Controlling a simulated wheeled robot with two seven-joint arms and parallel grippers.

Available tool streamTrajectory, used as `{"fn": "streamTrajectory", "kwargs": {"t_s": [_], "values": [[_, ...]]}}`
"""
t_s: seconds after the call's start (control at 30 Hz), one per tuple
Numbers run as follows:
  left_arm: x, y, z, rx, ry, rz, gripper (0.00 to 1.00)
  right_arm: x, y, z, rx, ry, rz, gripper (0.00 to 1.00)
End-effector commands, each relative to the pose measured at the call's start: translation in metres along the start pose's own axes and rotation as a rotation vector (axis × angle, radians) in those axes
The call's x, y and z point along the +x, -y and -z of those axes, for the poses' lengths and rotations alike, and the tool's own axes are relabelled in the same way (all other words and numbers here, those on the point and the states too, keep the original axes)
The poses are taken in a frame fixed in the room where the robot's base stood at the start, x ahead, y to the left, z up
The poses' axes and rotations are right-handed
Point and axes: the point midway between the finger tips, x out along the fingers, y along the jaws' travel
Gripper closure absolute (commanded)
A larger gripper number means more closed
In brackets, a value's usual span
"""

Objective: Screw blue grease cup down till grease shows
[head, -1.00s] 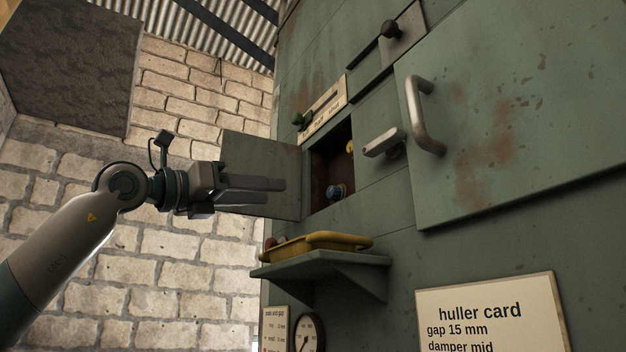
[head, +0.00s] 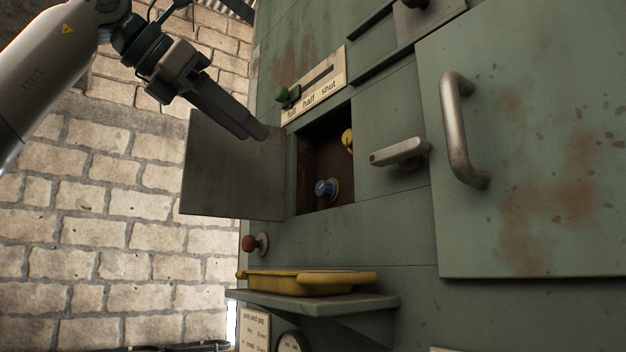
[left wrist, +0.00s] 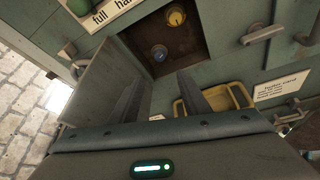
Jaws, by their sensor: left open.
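The blue grease cup (head: 326,188) sits low inside an open recess in the green machine, and it also shows in the left wrist view (left wrist: 159,53). A yellow cup (head: 347,139) sits higher in the same recess, near its right wall. My left gripper (head: 256,132) is open and empty, up and to the left of the blue cup, outside the recess near the upper part of the swung-open door (head: 225,175). In the left wrist view its two fingers (left wrist: 160,95) point toward the recess, apart from the blue cup. My right gripper is not in view.
A yellow tray (head: 305,283) rests on a shelf (head: 345,301) below the recess. A red knob (head: 251,243) sticks out at lower left, and a green knob (head: 288,96) above. A lever handle (head: 398,152) and a large pull handle (head: 455,130) stand out at right.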

Motion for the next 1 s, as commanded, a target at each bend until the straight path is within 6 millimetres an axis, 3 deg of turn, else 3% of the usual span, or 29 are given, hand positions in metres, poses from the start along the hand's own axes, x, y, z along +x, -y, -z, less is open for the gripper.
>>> {"fn": "streamTrajectory", "kwargs": {"t_s": [0.37, 1.0], "values": [[0.015, -0.001, -0.001, -0.001, 0.001, 0.001, 0.57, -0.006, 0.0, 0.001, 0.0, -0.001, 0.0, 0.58], [0.122, -0.001, -0.003, -0.001, -0.001, 0.002, 0.57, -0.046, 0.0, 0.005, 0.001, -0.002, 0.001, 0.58]]}}
